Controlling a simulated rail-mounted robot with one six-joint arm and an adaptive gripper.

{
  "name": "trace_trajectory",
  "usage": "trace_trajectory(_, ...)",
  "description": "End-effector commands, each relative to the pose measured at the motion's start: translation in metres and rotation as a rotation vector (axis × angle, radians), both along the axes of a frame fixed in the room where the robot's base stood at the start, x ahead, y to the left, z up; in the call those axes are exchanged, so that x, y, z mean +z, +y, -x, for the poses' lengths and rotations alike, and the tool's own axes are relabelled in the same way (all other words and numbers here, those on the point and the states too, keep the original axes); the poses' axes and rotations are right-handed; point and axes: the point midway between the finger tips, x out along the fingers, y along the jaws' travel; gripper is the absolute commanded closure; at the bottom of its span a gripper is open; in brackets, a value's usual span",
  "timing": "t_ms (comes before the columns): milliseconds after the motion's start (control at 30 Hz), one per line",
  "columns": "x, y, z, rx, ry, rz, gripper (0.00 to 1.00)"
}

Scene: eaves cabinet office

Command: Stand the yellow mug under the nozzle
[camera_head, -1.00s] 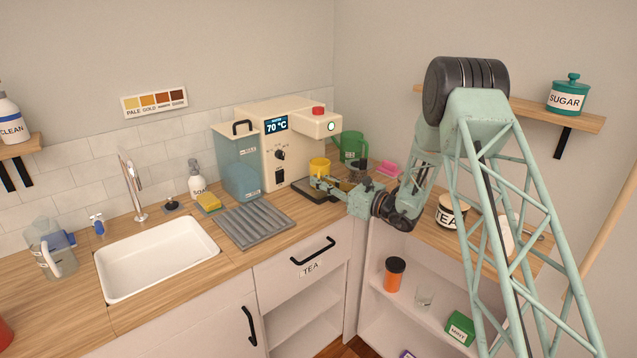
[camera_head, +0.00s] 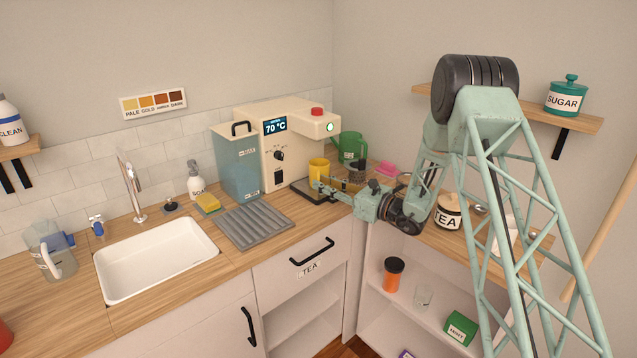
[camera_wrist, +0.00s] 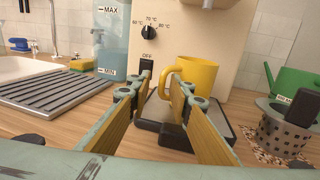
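The yellow mug (camera_head: 318,170) stands upright on the black drip tray (camera_head: 309,193) of the cream machine (camera_head: 288,150), below its overhanging head (camera_head: 318,124). In the head view my gripper (camera_head: 326,188) is low at the tray's front right, close to the mug; any contact cannot be told.
A green can (camera_head: 352,146) stands behind right, with a perforated metal strainer (camera_wrist: 285,128) nearer. The blue water tank (camera_head: 236,163) and grey ribbed drying rack (camera_head: 254,225) are left of the machine. The TEA jar (camera_head: 447,216) stands on the counter to the right.

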Motion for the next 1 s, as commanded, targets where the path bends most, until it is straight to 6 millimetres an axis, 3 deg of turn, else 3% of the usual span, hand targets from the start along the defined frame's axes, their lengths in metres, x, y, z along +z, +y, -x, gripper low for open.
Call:
trace_trajectory(533, 0.000, -0.064, 0.043, -0.002, 0.001, -0.001, 0.81)
trace_trajectory(1000, 0.000, -0.076, 0.053, 0.000, 0.000, 0.000, 0.81)
